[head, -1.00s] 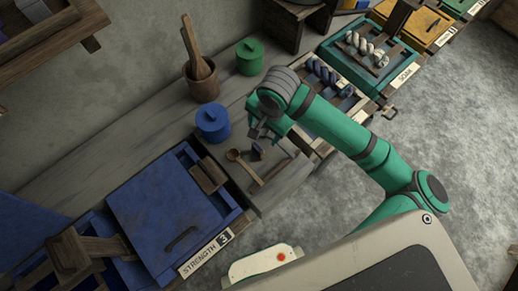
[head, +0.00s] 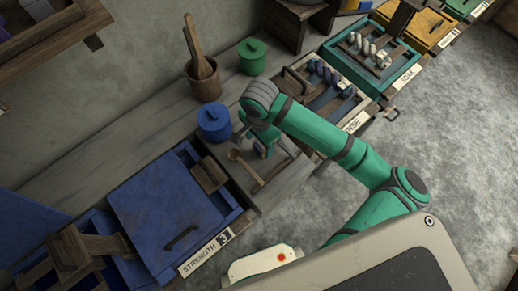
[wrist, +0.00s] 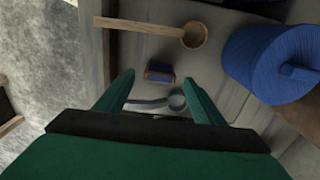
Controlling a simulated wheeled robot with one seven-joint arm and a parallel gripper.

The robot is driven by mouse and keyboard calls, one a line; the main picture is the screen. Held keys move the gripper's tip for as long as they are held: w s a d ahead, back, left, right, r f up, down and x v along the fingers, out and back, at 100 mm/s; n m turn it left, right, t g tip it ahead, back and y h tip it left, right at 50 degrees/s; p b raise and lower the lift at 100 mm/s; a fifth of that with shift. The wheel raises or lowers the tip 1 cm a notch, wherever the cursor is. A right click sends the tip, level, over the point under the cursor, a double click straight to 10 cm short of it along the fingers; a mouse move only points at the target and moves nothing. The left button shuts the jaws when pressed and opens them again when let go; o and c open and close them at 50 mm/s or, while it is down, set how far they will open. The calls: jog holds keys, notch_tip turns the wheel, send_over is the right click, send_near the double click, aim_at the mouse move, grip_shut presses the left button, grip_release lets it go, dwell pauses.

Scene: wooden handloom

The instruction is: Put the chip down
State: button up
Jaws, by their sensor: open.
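The chip (wrist: 160,74) is a small block, brown with a dark blue face, seen between the fingertips in the wrist view. It appears to rest on the grey work surface (head: 283,178); the exact contact is hard to see. My gripper (wrist: 157,78) is open, with one finger to each side of the chip and visible gaps between. In the head view my gripper (head: 265,150) is low over the surface, and it hides the chip there.
A wooden spoon (wrist: 150,26) lies close beyond the chip. A blue lidded pot (wrist: 275,62) stands to the right in the wrist view. A grey spoon-like tool (wrist: 177,101) lies between the fingers. The blue vat marked STRENGTH (head: 165,220) is at left in the head view.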

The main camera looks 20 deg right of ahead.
aim_at(259, 147)
jog(key=shift+f, duration=1.65)
jog(key=c, duration=1.2)
jog(key=shift+c, duration=0.2)
jog(key=shift+r, duration=0.15)
